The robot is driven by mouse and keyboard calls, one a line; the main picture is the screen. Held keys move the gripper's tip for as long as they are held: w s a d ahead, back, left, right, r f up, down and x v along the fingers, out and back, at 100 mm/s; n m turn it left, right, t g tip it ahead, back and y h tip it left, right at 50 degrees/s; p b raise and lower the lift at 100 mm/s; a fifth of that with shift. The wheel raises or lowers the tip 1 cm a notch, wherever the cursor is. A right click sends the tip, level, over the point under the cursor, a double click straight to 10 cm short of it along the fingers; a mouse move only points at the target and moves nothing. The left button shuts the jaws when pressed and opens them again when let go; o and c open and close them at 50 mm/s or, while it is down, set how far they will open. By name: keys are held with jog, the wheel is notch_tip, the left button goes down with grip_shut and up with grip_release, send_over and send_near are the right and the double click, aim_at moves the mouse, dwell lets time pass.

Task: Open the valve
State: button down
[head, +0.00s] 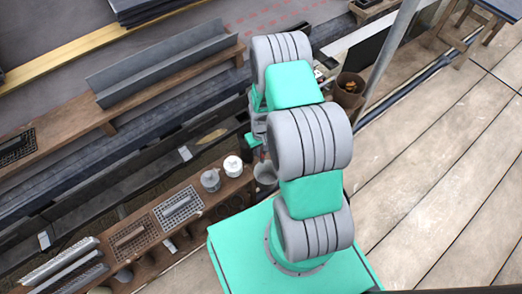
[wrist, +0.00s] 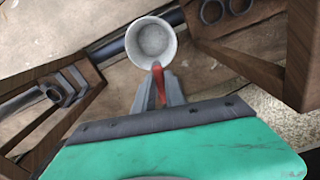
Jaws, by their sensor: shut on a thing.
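My gripper (wrist: 160,90) is shut on a narrow red piece (wrist: 159,84), which looks like the valve's handle. The red piece stands upright between the fingers in the wrist view, and its lower part is hidden by them. The valve's body cannot be made out. A round, pale grey cup-like vessel (wrist: 151,40) lies just beyond the fingertips; whether it touches the red piece I cannot tell. In the head view the vessel (head: 265,173) shows beside my arm, and my arm largely hides my gripper.
A wooden shelf holds a white pot (head: 233,166), a grey pot (head: 210,180) and a mesh tray (head: 178,208) left of my arm. Wooden brackets (wrist: 235,55) flank the vessel. A brown bucket (head: 349,90) and a slanted pole (head: 388,55) stand right; the plank floor (head: 440,190) there is clear.

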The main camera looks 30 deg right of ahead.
jog(key=shift+d+n, duration=0.4)
jog(key=shift+n, duration=0.8)
jog(key=c, duration=1.4)
grip_release()
notch_tip(320, 180, up, 8)
jog(key=p, duration=0.3)
jog(key=shift+f, duration=0.1)
